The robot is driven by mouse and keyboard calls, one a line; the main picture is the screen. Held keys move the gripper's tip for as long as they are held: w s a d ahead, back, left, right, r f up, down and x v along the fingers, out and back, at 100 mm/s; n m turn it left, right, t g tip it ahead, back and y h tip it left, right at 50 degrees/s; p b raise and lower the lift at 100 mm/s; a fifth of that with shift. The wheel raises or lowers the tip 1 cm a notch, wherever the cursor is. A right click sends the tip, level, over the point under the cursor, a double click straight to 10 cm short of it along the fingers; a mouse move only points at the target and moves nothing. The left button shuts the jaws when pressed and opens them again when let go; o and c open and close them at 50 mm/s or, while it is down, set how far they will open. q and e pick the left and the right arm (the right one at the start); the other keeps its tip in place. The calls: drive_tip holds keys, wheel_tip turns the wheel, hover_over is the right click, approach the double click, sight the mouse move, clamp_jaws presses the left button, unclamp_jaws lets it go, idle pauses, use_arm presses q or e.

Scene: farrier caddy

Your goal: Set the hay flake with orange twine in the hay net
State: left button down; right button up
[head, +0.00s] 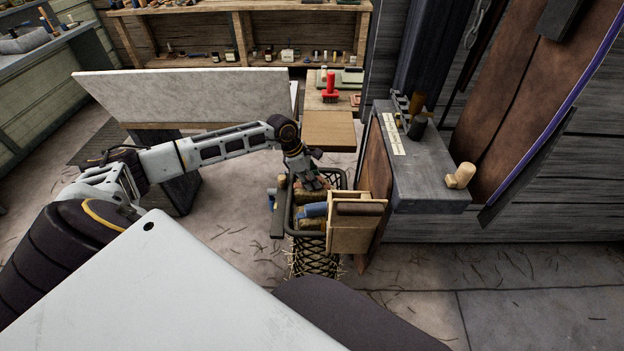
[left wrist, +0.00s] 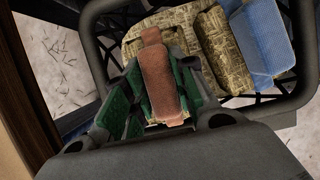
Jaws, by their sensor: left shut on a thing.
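The hay net (head: 316,262) is a dark mesh bag hanging under a dark frame, whose rim also shows in the left wrist view (left wrist: 292,103). My left gripper (head: 312,184) points down inside the rim. In the left wrist view its green-padded fingers (left wrist: 155,95) are shut on a reddish-orange strip (left wrist: 160,70), which I take to be part of the hay flake with orange twine. Tan hay (left wrist: 222,50) and a blue block (left wrist: 262,38) lie close beside it within the frame. The flake's lower part is hidden. My right gripper is out of view.
A light wooden box (head: 352,238) stands against the net's right side. A grey bench (head: 425,180) with small tools is to the right. A pale panel (head: 185,97) stands behind my left arm. A red item (head: 330,88) sits on a wooden surface beyond the net.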

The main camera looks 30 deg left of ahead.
use_arm(q)
drive_tip(key=shift+f, duration=0.3)
idle(0.4)
drive_tip(key=c, duration=1.1)
unclamp_jaws()
drive_tip(key=shift+r, duration=0.15)
drive_tip(key=v, duration=1.1)
drive_tip(key=shift+r, duration=0.3)
drive_tip(key=shift+s+a, duration=0.1)
